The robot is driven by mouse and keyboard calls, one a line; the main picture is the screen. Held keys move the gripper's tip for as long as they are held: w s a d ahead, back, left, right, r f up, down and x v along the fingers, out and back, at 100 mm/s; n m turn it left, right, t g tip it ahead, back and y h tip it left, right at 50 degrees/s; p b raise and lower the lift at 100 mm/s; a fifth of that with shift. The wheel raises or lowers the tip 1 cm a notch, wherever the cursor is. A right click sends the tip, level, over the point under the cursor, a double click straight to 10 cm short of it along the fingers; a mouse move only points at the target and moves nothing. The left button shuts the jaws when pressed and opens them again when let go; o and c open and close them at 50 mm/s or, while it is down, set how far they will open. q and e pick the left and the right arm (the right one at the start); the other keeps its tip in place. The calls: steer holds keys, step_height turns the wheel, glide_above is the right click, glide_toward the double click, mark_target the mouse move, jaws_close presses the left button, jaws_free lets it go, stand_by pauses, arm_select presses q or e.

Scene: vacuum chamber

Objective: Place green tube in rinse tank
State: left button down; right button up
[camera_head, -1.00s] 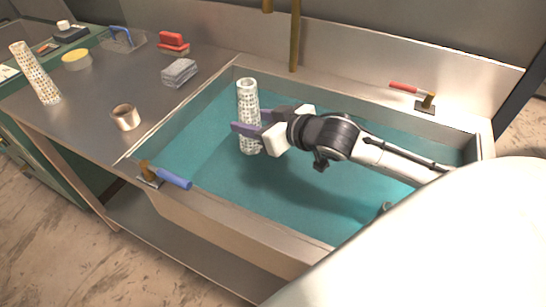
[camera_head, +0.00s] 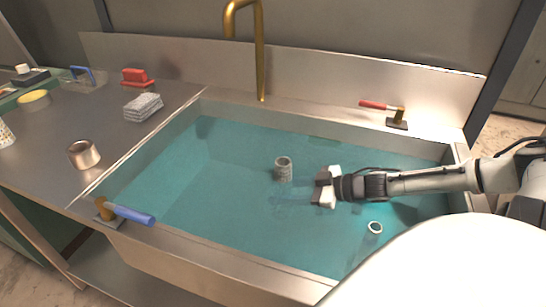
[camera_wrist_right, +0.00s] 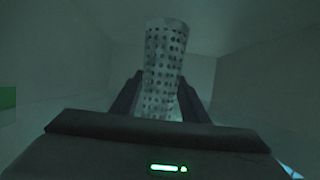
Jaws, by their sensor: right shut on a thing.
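A perforated whitish-grey tube (camera_head: 284,170) stands roughly upright in the teal liquid of the rinse tank (camera_head: 220,270). Only its upper end shows above the surface in the head view; the rest is hidden below. I see no clear green on it. My right gripper (camera_head: 294,194) reaches in from the right, its dark fingers under the liquid and blurred. In the right wrist view the tube (camera_wrist_right: 163,70) stands between the two dark fingers of my right gripper (camera_wrist_right: 158,100), which is shut on it. My left gripper is not in view.
A small pale ring (camera_head: 375,227) shows at the liquid surface, right of the tube. A brass faucet (camera_head: 260,60) rises behind the tank. A blue-handled valve (camera_head: 130,214) and a red-handled valve (camera_head: 385,107) sit on the rim. A copper-coloured cup (camera_head: 83,154) stands on the left counter.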

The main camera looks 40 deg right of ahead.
step_height(320, 180, down, 5)
steer(key=shift+f+b, duration=0.1)
steer(key=shift+b, duration=0.8)
steer(key=shift+f, duration=0.4)
steer(key=o, duration=1.1)
steer(key=shift+c, duration=0.2)
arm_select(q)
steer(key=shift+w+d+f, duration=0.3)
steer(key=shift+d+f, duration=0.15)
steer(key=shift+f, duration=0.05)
